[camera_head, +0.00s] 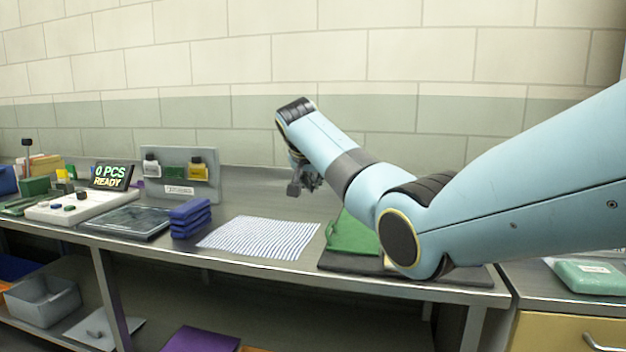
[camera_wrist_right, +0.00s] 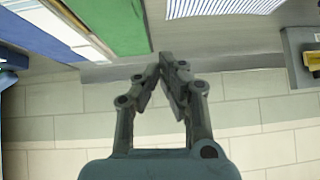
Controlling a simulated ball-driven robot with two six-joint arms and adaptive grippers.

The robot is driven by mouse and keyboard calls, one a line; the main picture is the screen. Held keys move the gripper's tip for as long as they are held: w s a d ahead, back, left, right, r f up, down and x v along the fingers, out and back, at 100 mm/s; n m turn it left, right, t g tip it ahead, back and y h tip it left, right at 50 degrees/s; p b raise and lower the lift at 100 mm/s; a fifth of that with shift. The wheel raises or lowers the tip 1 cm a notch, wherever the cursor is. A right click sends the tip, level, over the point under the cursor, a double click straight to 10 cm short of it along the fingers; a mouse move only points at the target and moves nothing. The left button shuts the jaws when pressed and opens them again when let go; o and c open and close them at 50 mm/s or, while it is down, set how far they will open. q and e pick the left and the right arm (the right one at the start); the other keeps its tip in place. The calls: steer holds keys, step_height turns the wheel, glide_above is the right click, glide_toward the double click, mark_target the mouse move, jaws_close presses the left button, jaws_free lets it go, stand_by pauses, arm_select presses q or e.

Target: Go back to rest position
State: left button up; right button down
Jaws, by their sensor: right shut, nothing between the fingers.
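My left gripper is in neither view.
The bench holds a striped cloth (camera_head: 262,236), stacked blue pouches (camera_head: 191,217), a scale with a display (camera_head: 112,176) and a small stand (camera_head: 180,170). A green piece (camera_head: 347,233) lies on a dark mat, partly behind my arm. A tiled wall (camera_head: 320,60) stands behind.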

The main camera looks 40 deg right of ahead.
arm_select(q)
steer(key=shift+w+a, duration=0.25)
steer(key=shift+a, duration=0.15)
